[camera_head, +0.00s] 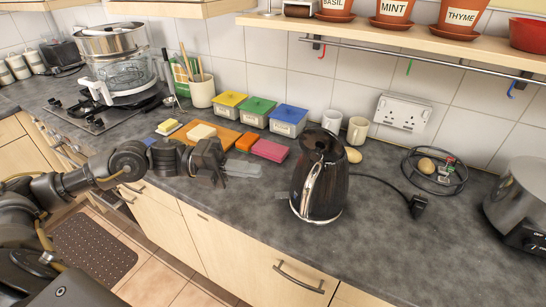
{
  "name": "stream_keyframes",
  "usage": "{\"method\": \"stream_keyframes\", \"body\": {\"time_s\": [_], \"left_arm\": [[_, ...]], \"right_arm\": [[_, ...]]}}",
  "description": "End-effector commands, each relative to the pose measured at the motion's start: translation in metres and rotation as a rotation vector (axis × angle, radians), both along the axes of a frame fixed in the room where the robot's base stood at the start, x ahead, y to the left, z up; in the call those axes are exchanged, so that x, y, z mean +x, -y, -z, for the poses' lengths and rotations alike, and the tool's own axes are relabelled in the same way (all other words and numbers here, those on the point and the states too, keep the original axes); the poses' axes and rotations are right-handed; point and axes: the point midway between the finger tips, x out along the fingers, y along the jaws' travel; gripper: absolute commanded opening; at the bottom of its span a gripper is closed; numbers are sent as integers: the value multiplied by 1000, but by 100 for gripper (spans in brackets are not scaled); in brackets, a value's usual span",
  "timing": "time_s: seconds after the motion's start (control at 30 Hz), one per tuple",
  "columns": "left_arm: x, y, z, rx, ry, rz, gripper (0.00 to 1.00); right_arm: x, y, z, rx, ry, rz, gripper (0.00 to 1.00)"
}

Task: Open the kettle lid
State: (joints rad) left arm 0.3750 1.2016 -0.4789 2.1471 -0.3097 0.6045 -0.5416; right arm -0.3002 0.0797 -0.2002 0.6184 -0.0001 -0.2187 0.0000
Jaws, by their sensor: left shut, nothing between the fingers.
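The black kettle (332,190) stands upright on the grey worktop, right of the middle of the head view. Its chrome-edged handle faces the front. The dark kettle lid (318,143) is at the top; its exact angle is hard to tell against the dark body. My left gripper (226,168) is above the worktop to the left of the kettle, clearly apart from it. It is shut and empty. My right gripper is not in view.
An orange board (222,136) and a pink sponge (269,150) lie behind my left gripper. Lidded tubs (288,121) and two mugs (357,131) stand behind the kettle. A black plug (417,206) and wire rack (449,180) lie to its right. Worktop in front is clear.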

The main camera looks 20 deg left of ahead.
Motion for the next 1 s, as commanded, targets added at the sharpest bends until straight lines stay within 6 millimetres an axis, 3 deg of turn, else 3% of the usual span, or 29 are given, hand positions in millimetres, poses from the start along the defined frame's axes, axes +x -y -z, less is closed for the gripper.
{"method": "stream_keyframes", "body": {"time_s": [0.47,0.7,1.0], "left_arm": [[18,92,-11,-3,1,5,0],[50,91,-13,-1,-1,1,0],[57,91,-12,0,0,1,0]], "right_arm": [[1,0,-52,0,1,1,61],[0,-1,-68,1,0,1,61],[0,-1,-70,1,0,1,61]]}}
